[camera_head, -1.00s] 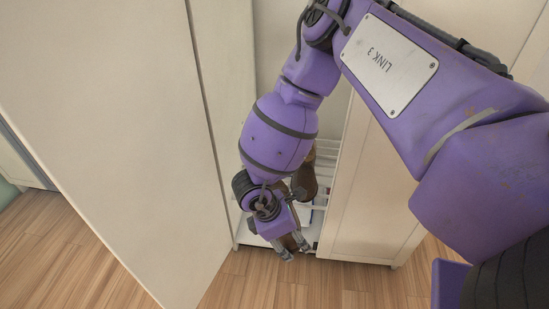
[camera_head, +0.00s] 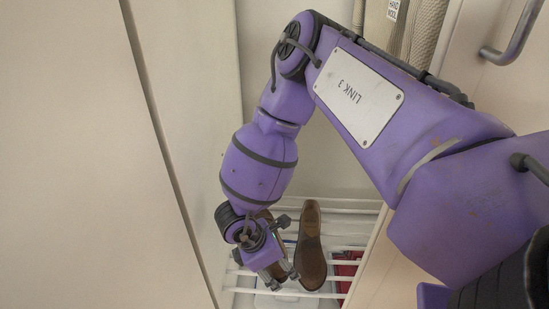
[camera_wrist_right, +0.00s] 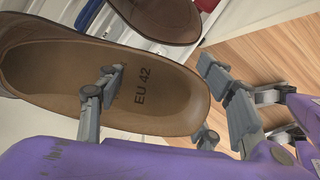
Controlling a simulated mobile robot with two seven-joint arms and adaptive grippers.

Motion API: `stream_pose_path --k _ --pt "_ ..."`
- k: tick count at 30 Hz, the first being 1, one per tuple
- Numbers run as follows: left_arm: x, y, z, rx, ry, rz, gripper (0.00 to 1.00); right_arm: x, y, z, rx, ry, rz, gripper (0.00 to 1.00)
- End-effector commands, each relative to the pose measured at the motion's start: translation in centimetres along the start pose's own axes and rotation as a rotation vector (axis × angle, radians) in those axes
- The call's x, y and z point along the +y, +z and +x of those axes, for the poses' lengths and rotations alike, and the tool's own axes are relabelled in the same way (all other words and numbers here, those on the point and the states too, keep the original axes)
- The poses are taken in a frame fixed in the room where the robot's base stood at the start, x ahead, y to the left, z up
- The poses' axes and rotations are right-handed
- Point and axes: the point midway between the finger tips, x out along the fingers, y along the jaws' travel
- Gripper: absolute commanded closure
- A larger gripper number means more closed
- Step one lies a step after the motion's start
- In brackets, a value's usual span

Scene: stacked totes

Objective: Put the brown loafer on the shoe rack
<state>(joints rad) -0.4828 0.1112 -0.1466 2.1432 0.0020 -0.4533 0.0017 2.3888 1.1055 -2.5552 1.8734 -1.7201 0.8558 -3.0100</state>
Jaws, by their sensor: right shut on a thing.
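My right gripper (camera_head: 284,279) is shut on a brown loafer (camera_wrist_right: 145,88), with one finger inside the shoe and the other outside its wall. The insole reads "EU 42" in the right wrist view. In the head view my gripper and wrist hide most of the held loafer; a brown part (camera_head: 263,215) shows behind them. The white slatted shoe rack (camera_head: 345,204) is in the cabinet, below and behind the gripper. Whether the held loafer touches it is unclear. A second brown shoe (camera_head: 311,245) lies on the rack just right of the gripper. My left gripper is not in view.
A pale cabinet panel (camera_head: 75,150) stands close on the left. A door with a metal handle (camera_head: 512,38) is on the right. A red item (camera_head: 345,268) lies by the rack. Clothing (camera_head: 418,30) hangs at the top. Wooden floor (camera_wrist_right: 265,55) shows in the wrist view.

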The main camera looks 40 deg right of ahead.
Motion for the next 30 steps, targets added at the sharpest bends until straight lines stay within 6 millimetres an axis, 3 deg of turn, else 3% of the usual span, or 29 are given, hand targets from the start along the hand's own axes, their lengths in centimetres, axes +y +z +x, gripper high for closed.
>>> stream_pose_path --k 5,19,30 --pt "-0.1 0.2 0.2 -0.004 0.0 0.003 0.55 -0.1 -0.3 0.7 0.0 -0.002 0.0 0.79" --pt "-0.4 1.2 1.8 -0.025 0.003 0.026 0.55 -0.1 -2.1 5.3 -0.001 -0.002 0.001 0.79" --pt "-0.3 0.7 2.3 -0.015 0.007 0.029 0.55 0.0 -2.7 6.2 0.001 0.002 0.001 0.79"
